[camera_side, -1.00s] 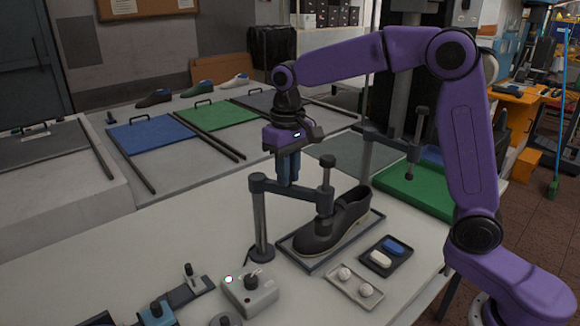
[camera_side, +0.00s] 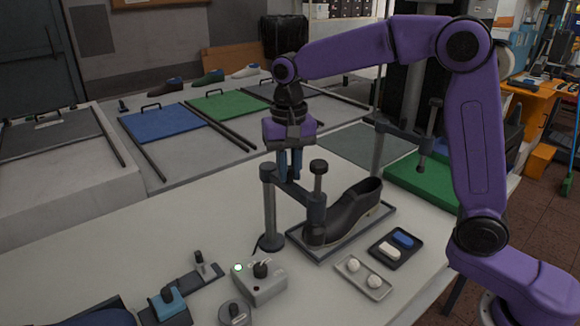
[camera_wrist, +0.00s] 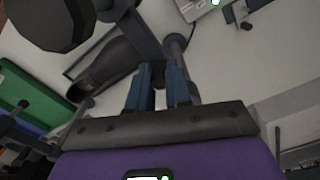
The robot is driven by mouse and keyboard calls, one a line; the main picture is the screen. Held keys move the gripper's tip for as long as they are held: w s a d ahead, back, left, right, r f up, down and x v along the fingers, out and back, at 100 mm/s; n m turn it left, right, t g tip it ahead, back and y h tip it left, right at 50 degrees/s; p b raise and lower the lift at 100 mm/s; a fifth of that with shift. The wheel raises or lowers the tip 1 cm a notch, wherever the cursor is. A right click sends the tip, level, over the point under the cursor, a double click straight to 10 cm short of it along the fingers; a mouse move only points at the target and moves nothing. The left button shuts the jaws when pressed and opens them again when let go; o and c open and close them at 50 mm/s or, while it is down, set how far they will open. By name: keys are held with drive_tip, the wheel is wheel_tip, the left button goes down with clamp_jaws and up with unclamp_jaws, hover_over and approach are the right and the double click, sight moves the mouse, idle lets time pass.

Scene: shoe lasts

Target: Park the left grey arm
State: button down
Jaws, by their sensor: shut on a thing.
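The left grey arm (camera_side: 305,196) is a bar on an upright post (camera_side: 270,218), with a black-knobbed plunger (camera_side: 318,182) at its free end. My gripper (camera_side: 290,176) points down and is shut on the bar between post and plunger. In the wrist view, my fingers (camera_wrist: 162,88) straddle the bar, and the plunger's dark knob (camera_wrist: 45,22) shows at upper left. The plunger's lower end is by the toe of the black shoe (camera_side: 345,212); I cannot tell whether they touch. The shoe lies on a dark tray (camera_side: 375,222).
A second grey arm (camera_side: 400,132) stands behind, right of the shoe, near a green block (camera_side: 420,182). A control box (camera_side: 260,285) with a lit green lamp stands in front. Two small trays (camera_side: 363,280) (camera_side: 378,253) lie at the front right.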

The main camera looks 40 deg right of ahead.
sight(289, 167)
drive_tip(key=shift+a+r, duration=0.1)
drive_tip(key=c, duration=1.1)
unclamp_jaws()
drive_tip(key=shift+o, duration=0.2)
wheel_tip(289, 167, up, 17)
drive_tip(key=shift+r, duration=0.2)
drive_tip(key=s+d+f+n, duration=0.3)
drive_tip(key=s+f+n, duration=0.2)
drive_tip(key=s, duration=0.5)
drive_tip(key=s+d+f+n, duration=0.3)
drive_tip(key=s+f+n, duration=0.3)
drive_tip(key=s+f, duration=0.4)
drive_tip(key=s+d+f+n, duration=0.4)
drive_tip(key=s+f+n, duration=0.2)
drive_tip(key=s+f, duration=0.2)
drive_tip(key=shift+s+f, duration=0.2)
drive_tip(key=shift+s, duration=0.95)
